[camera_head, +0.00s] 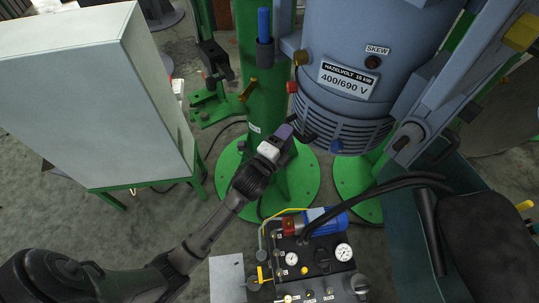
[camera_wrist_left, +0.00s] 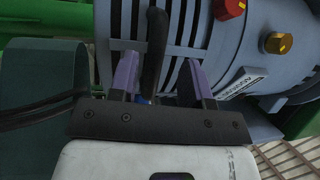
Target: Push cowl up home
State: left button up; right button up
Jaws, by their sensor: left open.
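The cowl (camera_head: 345,125) is the blue-grey slotted lower end of the large motor (camera_head: 335,45). Its slots also fill the upper middle of the left wrist view (camera_wrist_left: 180,25). My left gripper (camera_head: 290,133) is at the cowl's lower left side in the head view. It is open, with its two purple fingers (camera_wrist_left: 158,75) pointing at the slotted wall. A dark curved bar (camera_wrist_left: 155,45) stands between the fingers; I cannot tell whether they touch it. My right gripper is not in view.
A green column (camera_head: 257,90) with a round foot stands behind my left gripper. A pale cabinet (camera_head: 90,100) is on the left. A pump unit with gauges (camera_head: 315,262) and black hoses (camera_head: 385,190) stands below. Grey floor lies open at lower left.

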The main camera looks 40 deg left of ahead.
pick_arm(q)
jog(key=s+f, duration=0.1)
jog(key=s, duration=0.9)
jog(key=shift+d+f+b, duration=0.2)
jog(key=shift+b, duration=0.25)
jog(key=shift+s, duration=0.1)
